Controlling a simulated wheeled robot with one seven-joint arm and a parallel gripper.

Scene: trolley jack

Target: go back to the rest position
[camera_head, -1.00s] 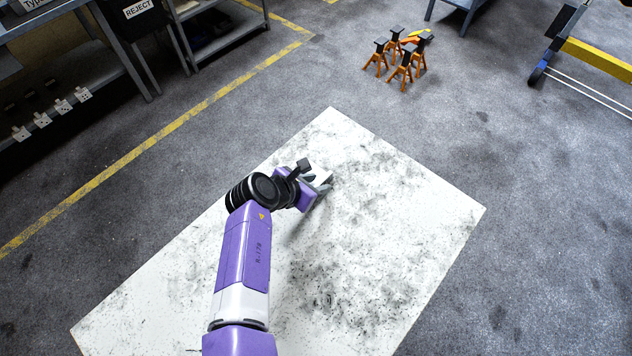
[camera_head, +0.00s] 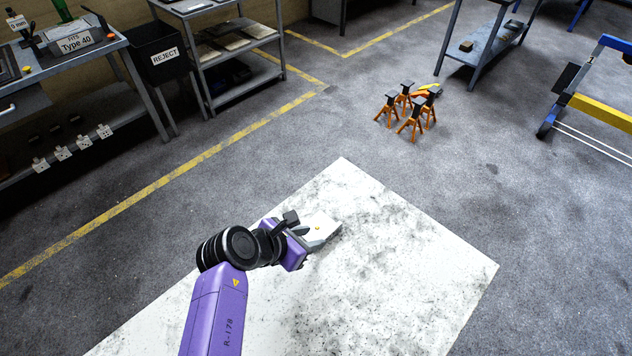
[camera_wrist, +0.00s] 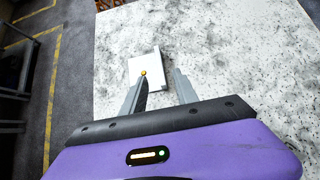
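My gripper (camera_head: 304,238) is over the white, black-speckled surface (camera_head: 400,240). In the wrist view its two fingers (camera_wrist: 160,76) stand apart with nothing gripped between them. A flat white block (camera_head: 324,230) with a small yellow knob shows just beyond the fingers. In the wrist view the block (camera_wrist: 138,66) is ahead of the left finger, which partly covers it. I cannot tell how far the fingers are above the block.
Several orange jack stands (camera_head: 410,110) are on the floor beyond the surface. A black REJECT bin (camera_head: 162,60) stands between shelving at the upper left. A blue and yellow frame (camera_head: 595,105) is at the right. Grey floor (camera_head: 480,180) is open between.

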